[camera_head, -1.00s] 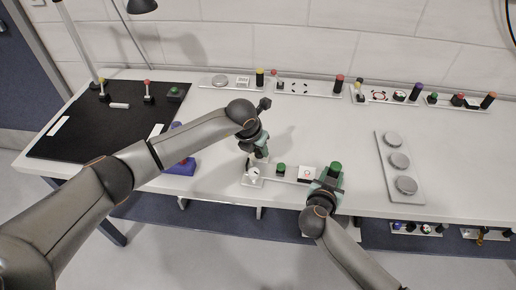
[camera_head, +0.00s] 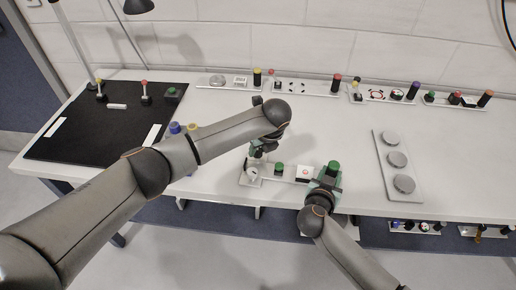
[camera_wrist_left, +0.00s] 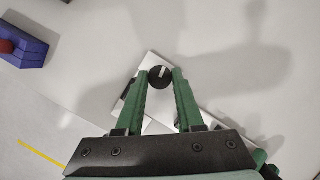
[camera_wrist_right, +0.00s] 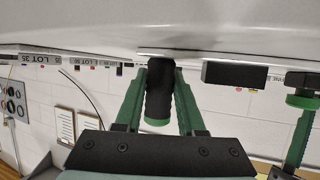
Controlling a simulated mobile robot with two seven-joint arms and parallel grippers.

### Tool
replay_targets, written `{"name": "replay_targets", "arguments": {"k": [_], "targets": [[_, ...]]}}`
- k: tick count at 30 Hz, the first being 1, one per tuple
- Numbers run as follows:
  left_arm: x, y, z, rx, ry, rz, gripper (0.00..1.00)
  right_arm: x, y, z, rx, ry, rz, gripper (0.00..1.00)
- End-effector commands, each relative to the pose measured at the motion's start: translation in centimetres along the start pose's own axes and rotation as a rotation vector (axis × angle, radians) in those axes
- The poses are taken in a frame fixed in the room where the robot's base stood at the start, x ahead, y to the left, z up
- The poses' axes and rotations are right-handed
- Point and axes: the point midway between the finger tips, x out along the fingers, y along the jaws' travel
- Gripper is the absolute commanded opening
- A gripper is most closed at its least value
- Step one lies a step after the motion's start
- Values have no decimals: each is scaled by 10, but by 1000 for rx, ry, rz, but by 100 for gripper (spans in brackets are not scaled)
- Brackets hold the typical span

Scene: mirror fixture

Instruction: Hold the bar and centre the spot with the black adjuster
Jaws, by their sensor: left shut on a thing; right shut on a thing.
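A light fixture plate (camera_head: 264,182) lies near the table's front edge, with a white round part (camera_head: 252,173), a green-topped post (camera_head: 279,168) and a white target box with a red mark (camera_head: 304,173). My left gripper (camera_head: 258,158) is over its left end. In the left wrist view it is shut on the round black adjuster (camera_wrist_left: 160,77), which bears a white mark. My right gripper (camera_head: 330,178) is at the plate's right end, shut on the upright green-topped bar (camera_head: 334,167). The bar's black shaft (camera_wrist_right: 159,95) shows between the fingers in the right wrist view. I cannot make out the spot.
A black mat (camera_head: 70,135) with small posts lies at the left. Strips of small parts line the back edge. A blue block (camera_wrist_left: 22,45) lies left of the left gripper.

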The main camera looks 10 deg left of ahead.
Motion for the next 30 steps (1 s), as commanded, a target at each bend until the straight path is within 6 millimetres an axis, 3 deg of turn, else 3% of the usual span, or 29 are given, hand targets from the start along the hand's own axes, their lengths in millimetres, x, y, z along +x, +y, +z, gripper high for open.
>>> {"name": "replay_targets", "arguments": {"k": [12, 30], "targets": [[-1, -3, 1, -246, 0, 99, 0, 0, 0, 0, 0, -1, -1, 0], [-1, -3, 1, -313, -1, 127, 0, 0, 0, 1, 0, -1, -1, 0]]}}
